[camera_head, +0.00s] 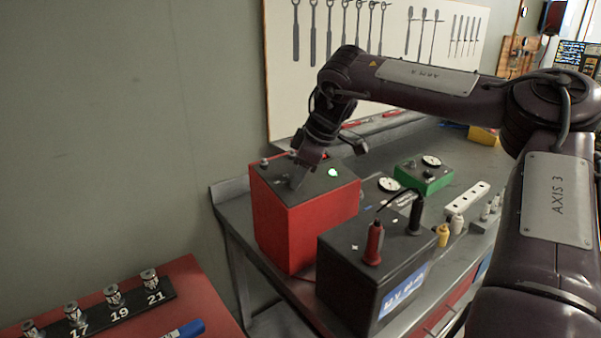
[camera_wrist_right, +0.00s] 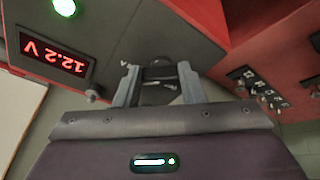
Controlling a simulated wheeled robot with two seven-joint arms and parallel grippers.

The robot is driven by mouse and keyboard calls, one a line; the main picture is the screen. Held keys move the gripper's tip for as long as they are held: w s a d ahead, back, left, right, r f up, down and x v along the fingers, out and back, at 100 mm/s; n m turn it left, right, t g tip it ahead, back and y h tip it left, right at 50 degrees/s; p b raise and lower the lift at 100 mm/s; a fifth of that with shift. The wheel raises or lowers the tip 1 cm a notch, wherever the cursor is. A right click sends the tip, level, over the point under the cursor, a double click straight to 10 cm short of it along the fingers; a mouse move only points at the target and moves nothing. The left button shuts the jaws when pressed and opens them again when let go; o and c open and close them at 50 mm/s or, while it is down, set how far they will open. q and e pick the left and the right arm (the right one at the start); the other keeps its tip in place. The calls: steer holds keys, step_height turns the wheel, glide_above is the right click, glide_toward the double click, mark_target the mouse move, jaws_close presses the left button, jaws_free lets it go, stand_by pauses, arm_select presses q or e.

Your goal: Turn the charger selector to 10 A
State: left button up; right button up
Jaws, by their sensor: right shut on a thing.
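The charger is a red box (camera_head: 290,230) with a dark top panel, standing on the grey bench. Its round green light (camera_head: 333,172) is lit, and in the right wrist view its display (camera_wrist_right: 52,55) reads 12.2 V in red. My right gripper (camera_head: 297,181) reaches down onto the panel from above. In the right wrist view its two fingers are shut on the dark selector knob (camera_wrist_right: 158,72), one on each side. Pale marks show by the knob, but I cannot read which setting it points at. My left gripper is not in view.
A black battery (camera_head: 345,285) with a red clamp (camera_head: 374,243) and a black clamp (camera_head: 415,215) stands in front of the charger. A green gauge box (camera_head: 425,178) and a white power strip (camera_head: 467,197) lie to the right. A red surface (camera_head: 215,285) with sockets is at lower left.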

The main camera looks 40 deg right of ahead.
steer(key=o, duration=1)
steer(key=shift+r, duration=0.1)
steer(key=b+v, duration=0.1)
steer(key=v, duration=0.6)
steer(key=shift+s+d+r, duration=0.1)
steer(key=shift+r, duration=0.15)
